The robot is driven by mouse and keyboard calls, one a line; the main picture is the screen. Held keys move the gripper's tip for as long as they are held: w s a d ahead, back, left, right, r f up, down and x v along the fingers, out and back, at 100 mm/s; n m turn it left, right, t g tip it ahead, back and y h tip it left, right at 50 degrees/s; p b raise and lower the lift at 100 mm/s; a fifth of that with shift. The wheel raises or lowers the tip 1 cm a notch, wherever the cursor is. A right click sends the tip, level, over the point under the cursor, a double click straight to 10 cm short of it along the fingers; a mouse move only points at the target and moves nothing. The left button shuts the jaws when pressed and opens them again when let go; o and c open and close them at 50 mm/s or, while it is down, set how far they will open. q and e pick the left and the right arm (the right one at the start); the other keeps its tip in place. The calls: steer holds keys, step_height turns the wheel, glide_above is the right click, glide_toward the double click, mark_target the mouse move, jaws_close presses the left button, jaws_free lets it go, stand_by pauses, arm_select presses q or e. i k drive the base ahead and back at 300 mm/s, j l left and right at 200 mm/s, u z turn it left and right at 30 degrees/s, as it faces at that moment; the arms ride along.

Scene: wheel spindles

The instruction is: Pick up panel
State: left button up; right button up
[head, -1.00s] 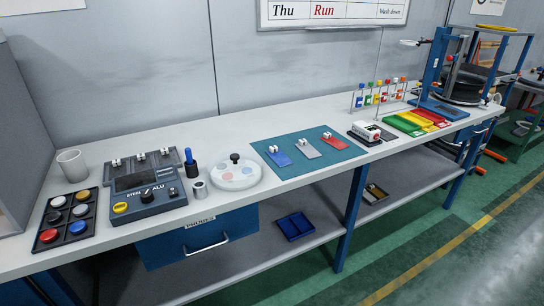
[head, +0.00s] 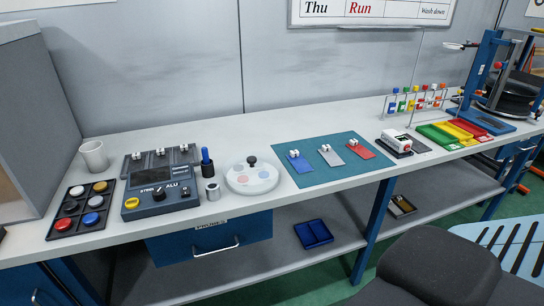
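Which thing the task calls the panel is not clear from the view. Three small flat plates lie on a teal mat (head: 325,174): a blue plate (head: 299,165), a grey plate (head: 332,159) and a red plate (head: 362,151), each with a white fitting at its back edge. A dark control box (head: 148,203) marked STEEL and ALU stands on the bench at left. A pale blue slotted sheet (head: 483,236) shows at the lower right, partly behind a dark rounded shape and cut by the frame edge. Neither gripper is in view.
The long bench (head: 290,120) carries a white mug (head: 94,156), a compartment tray (head: 79,209), a round white dish (head: 251,178), a printer-like device (head: 396,141) and coloured trays (head: 438,136). A dark rounded shape (head: 425,270) fills the lower right foreground. A blue bin (head: 313,233) sits on the lower shelf.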

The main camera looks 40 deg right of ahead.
mark_target(298, 162)
steer(key=k+l+u, duration=0.1)
steer(key=l+u, duration=0.4)
steer(key=l, duration=0.4)
steer(key=k+l+u, duration=0.15)
steer(key=l, duration=0.3)
steer(key=l+u, duration=0.1)
steer(key=l, duration=0.4)
steer(key=k+l, duration=0.1)
steer(key=l, duration=0.3)
steer(key=k+l, duration=0.1)
steer(key=l, duration=0.3)
steer(key=k+l, duration=0.15)
steer(key=l, duration=0.25)
steer(key=k+l+u, duration=0.1)
steer(key=l, duration=0.3)
steer(key=k+l, duration=0.1)
steer(key=l, duration=0.25)
steer(key=k+l, duration=0.15)
steer(key=l, duration=0.25)
steer(key=k+l, duration=0.1)
steer(key=l, duration=0.3)
steer(key=u, duration=0.05)
